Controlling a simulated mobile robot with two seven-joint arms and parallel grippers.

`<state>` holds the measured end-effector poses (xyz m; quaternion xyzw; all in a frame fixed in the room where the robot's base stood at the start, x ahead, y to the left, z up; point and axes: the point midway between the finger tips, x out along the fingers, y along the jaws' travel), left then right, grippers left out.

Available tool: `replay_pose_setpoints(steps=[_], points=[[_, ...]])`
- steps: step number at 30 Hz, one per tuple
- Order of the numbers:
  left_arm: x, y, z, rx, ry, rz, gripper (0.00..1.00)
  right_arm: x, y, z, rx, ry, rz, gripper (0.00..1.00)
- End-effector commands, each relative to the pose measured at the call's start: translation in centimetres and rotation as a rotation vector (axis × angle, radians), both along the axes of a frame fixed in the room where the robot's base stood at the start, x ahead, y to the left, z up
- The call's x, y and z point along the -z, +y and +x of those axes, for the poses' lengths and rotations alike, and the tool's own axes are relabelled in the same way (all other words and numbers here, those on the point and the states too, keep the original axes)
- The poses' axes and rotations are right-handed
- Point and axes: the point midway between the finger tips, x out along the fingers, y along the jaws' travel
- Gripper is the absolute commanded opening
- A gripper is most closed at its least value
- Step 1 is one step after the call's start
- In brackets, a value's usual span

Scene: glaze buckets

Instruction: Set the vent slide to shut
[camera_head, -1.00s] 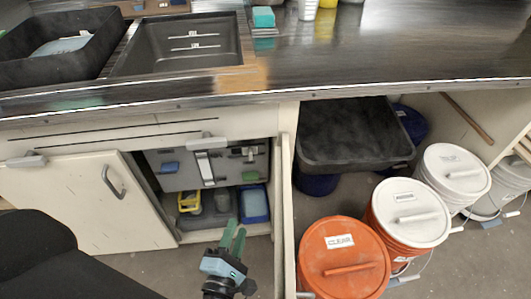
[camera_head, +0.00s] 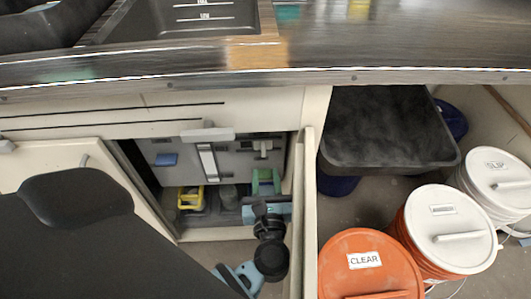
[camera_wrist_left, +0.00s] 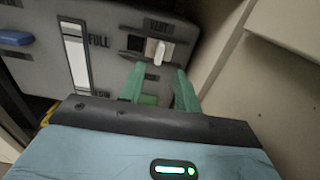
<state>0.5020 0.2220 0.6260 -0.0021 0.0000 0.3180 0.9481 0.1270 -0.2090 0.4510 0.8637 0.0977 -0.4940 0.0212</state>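The vent slide (camera_wrist_left: 158,50) is a pale upright knob on the grey panel (camera_wrist_left: 105,60) under a VENT label. A dark square of its slot shows left of the knob; small lettering below is unreadable. In the head view the vent slide (camera_head: 263,147) sits at the panel's upper right, inside the open cabinet. My left gripper (camera_wrist_left: 160,68) has its two green fingers apart and empty, just below the knob in the wrist picture. In the head view the left gripper (camera_head: 266,172) is also below it. I cannot tell contact. My right gripper is out of view.
A yellow item (camera_head: 190,197) lies on the cabinet floor. An orange bucket (camera_head: 335,285) and white-lidded buckets stand at right, under the counter.

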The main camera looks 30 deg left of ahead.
Motion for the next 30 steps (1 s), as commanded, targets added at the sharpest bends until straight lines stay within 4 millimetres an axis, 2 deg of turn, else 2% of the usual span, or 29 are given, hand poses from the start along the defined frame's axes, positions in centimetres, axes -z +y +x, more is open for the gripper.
replay_pose_setpoints(steps=[15, 27, 28, 30], points=[[0.0, 4.1, 5.3, 0.001, 0.001, 0.006, 0.33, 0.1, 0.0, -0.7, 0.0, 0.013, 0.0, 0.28], [0.0, 4.6, 6.0, 0.001, 0.001, 0.004, 0.33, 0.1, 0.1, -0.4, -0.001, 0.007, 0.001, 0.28], [0.0, 4.6, 6.0, 0.001, 0.001, 0.004, 0.31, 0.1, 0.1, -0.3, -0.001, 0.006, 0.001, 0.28], [0.0, 4.6, 6.0, 0.001, 0.001, 0.004, 0.22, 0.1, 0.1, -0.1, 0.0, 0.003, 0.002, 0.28]])
